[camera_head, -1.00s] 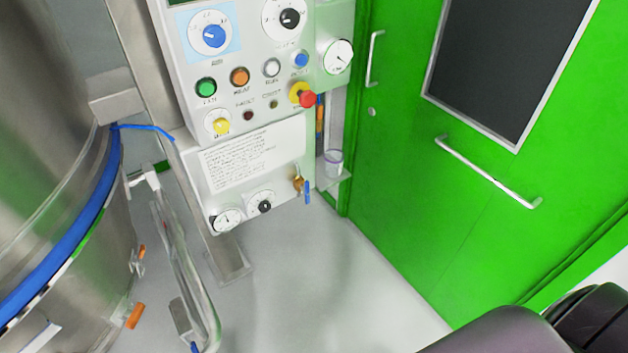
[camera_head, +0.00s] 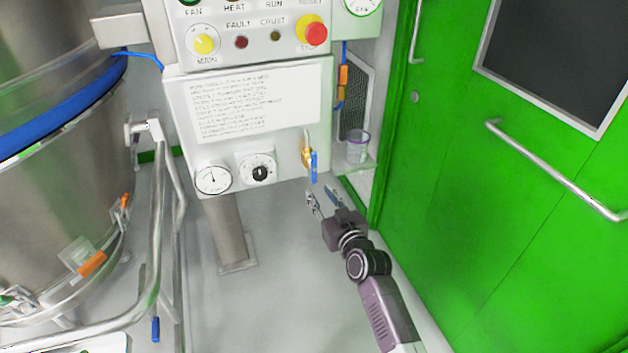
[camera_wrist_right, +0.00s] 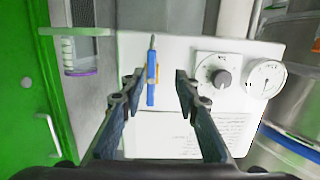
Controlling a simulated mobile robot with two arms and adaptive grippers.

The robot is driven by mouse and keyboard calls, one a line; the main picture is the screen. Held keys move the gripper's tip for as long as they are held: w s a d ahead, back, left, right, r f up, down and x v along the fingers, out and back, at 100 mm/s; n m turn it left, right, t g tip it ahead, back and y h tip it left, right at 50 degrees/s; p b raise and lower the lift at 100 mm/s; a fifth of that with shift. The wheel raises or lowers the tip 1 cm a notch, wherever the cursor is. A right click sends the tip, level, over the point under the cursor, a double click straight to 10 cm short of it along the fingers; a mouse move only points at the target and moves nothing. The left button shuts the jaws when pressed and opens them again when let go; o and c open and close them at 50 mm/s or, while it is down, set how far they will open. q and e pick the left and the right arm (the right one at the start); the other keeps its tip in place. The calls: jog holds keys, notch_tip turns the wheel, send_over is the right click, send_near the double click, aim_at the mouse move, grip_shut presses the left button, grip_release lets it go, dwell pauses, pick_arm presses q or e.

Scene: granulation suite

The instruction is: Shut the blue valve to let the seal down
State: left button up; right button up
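The blue valve is a small brass valve with a blue lever handle (camera_head: 313,166), on the lower right of the control panel's lower box (camera_head: 250,110). The lever hangs downward along the brass body. In the right wrist view the blue lever (camera_wrist_right: 151,88) stands between the two fingers, nearer the left one. My right gripper (camera_head: 324,196) is open and empty, just below the valve in the head view; it also shows in the right wrist view (camera_wrist_right: 156,90). I cannot tell how far the fingertips are from the lever. My left gripper is not in view.
Two dials (camera_head: 235,175) sit left of the valve. A red stop button (camera_head: 314,32) is above. A clear cup (camera_head: 357,147) stands on a shelf to the right, beside the green door (camera_head: 470,200). A steel vessel (camera_head: 60,210) and tube frame are at left.

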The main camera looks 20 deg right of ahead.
aim_at(315, 162)
jog(key=shift+t+h, duration=0.3)
jog(key=shift+t, duration=0.4)
jog(key=w+r, duration=0.1)
jog(key=w, duration=0.1)
jog(key=w+r+b, duration=0.1)
jog(key=w+r, duration=0.1)
jog(key=w, duration=0.1)
jog(key=w+d+r+b, duration=0.1)
jog(key=w, duration=0.1)
jog(key=shift+w+r, duration=0.3)
jog(key=shift+w, duration=0.05)
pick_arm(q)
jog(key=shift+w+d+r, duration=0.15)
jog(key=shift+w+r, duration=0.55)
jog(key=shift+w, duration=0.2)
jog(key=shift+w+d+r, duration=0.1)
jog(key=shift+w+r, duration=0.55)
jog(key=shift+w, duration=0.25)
pick_arm(e)
jog(key=shift+w, duration=0.75)
grip_shut()
